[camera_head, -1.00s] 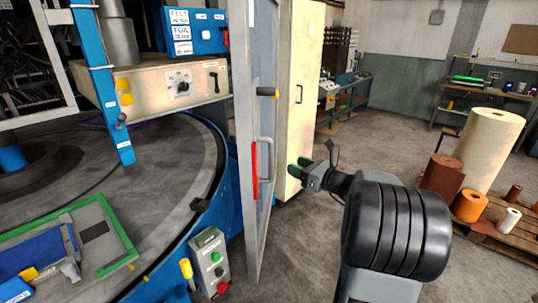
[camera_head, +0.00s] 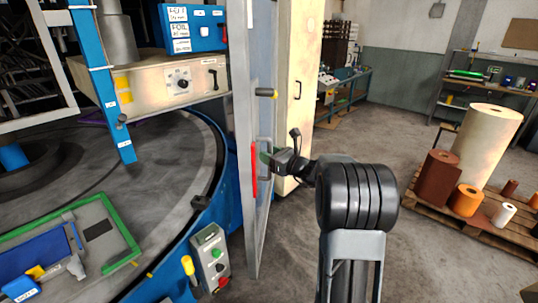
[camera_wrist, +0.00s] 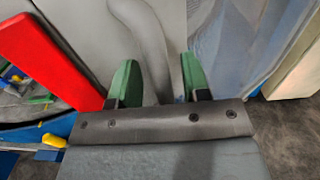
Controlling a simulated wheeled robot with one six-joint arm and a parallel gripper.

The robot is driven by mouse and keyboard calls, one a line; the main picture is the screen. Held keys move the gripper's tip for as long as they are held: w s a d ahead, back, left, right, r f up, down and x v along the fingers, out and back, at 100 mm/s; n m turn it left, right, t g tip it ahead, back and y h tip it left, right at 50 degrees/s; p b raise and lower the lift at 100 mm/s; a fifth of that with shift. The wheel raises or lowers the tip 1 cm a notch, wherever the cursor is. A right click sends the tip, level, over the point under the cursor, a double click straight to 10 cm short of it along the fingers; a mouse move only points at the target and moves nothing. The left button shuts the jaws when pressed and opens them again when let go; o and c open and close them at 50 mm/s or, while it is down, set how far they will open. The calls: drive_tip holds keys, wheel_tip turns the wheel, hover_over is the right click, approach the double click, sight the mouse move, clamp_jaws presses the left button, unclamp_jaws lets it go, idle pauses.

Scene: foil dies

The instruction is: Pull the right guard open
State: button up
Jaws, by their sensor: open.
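The right guard (camera_head: 262,60) is a tall grey-framed, see-through panel, seen nearly edge-on at the right side of the machine in the head view. It carries a red strip (camera_head: 254,172) and a grey bar handle (camera_head: 264,173). My gripper (camera_head: 269,156) is at the upper part of the handle, its green fingers partly hidden there. In the wrist view my gripper (camera_wrist: 161,80) is open, and the grey handle (camera_wrist: 148,35) runs down into the gap between the fingers. The red strip (camera_wrist: 45,60) lies left of the fingers. Contact with the handle cannot be told.
A cream cabinet (camera_head: 300,70) stands close behind the guard. A grey push-button box (camera_head: 210,255) stands at the machine's front edge, left of the guard. A pallet with rolls (camera_head: 440,215) lies at the right. The floor between is clear.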

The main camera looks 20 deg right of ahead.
clamp_jaws()
idle(0.3)
